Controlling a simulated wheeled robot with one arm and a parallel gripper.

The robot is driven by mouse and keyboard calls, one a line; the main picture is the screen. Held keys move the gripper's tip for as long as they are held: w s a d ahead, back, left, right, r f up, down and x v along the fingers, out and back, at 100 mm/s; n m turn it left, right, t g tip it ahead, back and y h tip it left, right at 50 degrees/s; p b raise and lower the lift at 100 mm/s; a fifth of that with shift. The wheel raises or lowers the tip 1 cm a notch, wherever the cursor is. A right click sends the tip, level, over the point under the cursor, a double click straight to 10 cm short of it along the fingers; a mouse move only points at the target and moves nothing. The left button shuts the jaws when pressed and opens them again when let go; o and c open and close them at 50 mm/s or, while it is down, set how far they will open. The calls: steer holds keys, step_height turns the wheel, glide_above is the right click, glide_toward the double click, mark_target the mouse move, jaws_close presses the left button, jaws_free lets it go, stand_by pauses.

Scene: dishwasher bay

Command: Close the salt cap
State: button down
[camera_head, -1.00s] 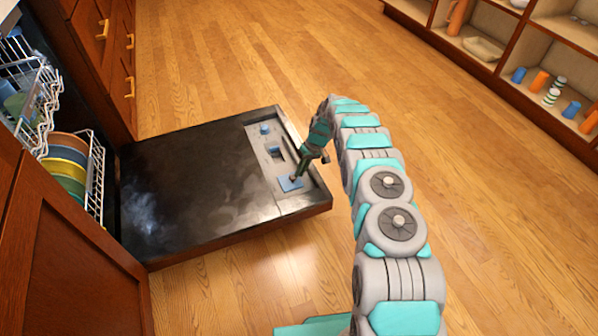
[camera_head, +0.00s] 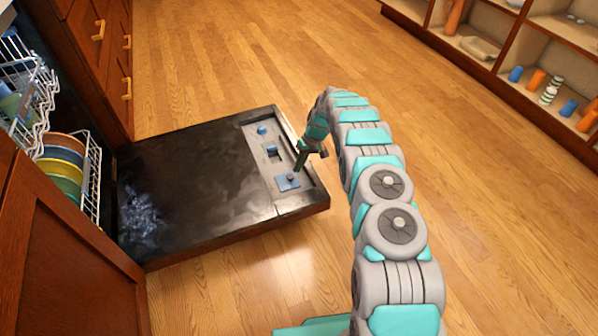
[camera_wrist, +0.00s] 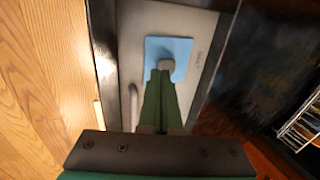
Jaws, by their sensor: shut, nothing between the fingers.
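The open dishwasher door (camera_head: 195,190) lies flat, with a grey panel strip (camera_head: 262,143) near its outer edge. A blue square piece (camera_head: 284,186) with a small grey knob sits at the near end of the strip. It also shows in the wrist view (camera_wrist: 184,47), lying flat against the panel, with its knob (camera_wrist: 166,65) just beyond my fingertips. Small lettering beside it is too small to read; I cannot tell whether this is the salt cap. My gripper (camera_head: 297,170) is shut and empty, just above the blue piece. In the wrist view its green fingers (camera_wrist: 160,74) are together and overlap the piece's lower edge.
A small blue round piece (camera_head: 262,130) and a dark opening with blue beside it (camera_head: 272,151) lie farther along the strip. A rack (camera_head: 92,185) with colored plates (camera_head: 62,168) stands at the left. Shelves (camera_head: 540,60) stand at the upper right. The wooden floor between is clear.

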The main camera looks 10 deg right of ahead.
steer(key=w+d+r, duration=0.3)
steer(key=d, duration=0.7)
steer(key=s+a+r, duration=0.1)
steer(key=s+r, duration=0.4)
steer(key=r, duration=0.3)
steer(key=s+a+r+m+h, duration=0.15)
steer(key=s+r, duration=0.25)
steer(key=r, duration=0.5)
steer(key=s+a+r, duration=0.1)
steer(key=s+r, duration=0.4)
steer(key=r, duration=0.3)
steer(key=s+a+r+m+h, duration=0.1)
steer(key=s+r, duration=0.5)
steer(key=s, duration=0.6)
steer(key=s+a+r+h, duration=0.1)
steer(key=s+r, duration=0.4)
steer(key=s, duration=0.7)
steer(key=s+d+f, duration=0.1)
steer(key=s, duration=1.8)
steer(key=shift+s+d+f+m+g+h+b, duration=0.25)
steer(key=shift+s+f+m+g+h+b, duration=0.1)
steer(key=shift+s+f+m+b, duration=0.1)
steer(key=shift+w, duration=0.1)
